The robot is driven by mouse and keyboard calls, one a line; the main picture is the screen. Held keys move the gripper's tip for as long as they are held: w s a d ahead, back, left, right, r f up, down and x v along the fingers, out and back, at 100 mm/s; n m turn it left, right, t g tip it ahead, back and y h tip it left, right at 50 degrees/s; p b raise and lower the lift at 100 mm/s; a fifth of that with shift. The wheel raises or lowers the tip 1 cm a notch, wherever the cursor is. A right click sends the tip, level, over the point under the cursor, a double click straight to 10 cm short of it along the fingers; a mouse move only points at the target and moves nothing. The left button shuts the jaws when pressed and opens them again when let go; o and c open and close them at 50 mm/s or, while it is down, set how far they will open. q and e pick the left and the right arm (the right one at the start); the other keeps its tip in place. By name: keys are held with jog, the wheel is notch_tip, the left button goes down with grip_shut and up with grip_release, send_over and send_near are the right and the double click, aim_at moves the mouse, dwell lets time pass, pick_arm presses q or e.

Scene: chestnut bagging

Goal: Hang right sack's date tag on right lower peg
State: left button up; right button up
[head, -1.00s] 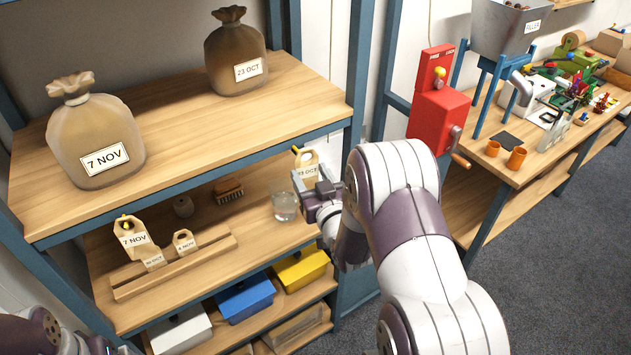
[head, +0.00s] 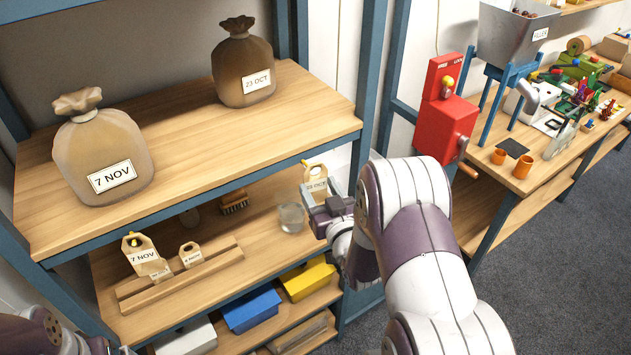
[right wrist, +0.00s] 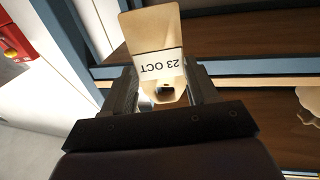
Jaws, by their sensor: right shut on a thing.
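The right sack (head: 243,62) is dark brown, labelled 23 OCT, and stands at the back right of the upper shelf. My right gripper (head: 326,207) is shut on a tan tag (head: 316,183) reading 23 OCT, just below the upper shelf's front edge near its right end. In the right wrist view the tag (right wrist: 152,35) stands between the fingers, its print upside down. A small yellow tip, seemingly the right lower peg's (head: 304,162), shows at the tag's upper left. I cannot tell whether the peg passes through the tag's hole. My left gripper is out of view.
The left sack (head: 98,150) reads 7 NOV. A 7 NOV tag (head: 141,252) is by a yellow-tipped peg at the left. A glass (head: 291,218) and a brush (head: 234,201) are on the lower shelf, left of my gripper.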

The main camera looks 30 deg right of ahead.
aim_at(313, 190)
jog(key=shift+w+a+f, duration=0.1)
jog(key=shift+w+f, duration=0.2)
jog(key=shift+w, duration=0.35)
jog(key=shift+s+r, duration=0.35)
jog(key=shift+s, duration=0.3)
jog(key=shift+w+f+b, duration=0.2)
jog(key=shift+w+f, duration=0.05)
jog(key=shift+w, duration=0.4)
jog(key=shift+w+f+b, duration=0.2)
jog(key=shift+w, duration=0.4)
jog(key=shift+w+f, duration=0.15)
jog(key=shift+w, duration=0.05)
jog(key=shift+s+f+b, duration=0.1)
jog(key=shift+f+b, duration=0.05)
jog(key=shift+b, duration=0.45)
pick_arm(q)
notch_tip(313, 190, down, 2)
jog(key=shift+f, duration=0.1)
pick_arm(e)
jog(key=shift+w+f, duration=0.15)
jog(key=shift+w, duration=0.15)
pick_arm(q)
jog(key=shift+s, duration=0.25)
pick_arm(e)
jog(key=shift+s, duration=0.15)
jog(key=o, duration=1.2)
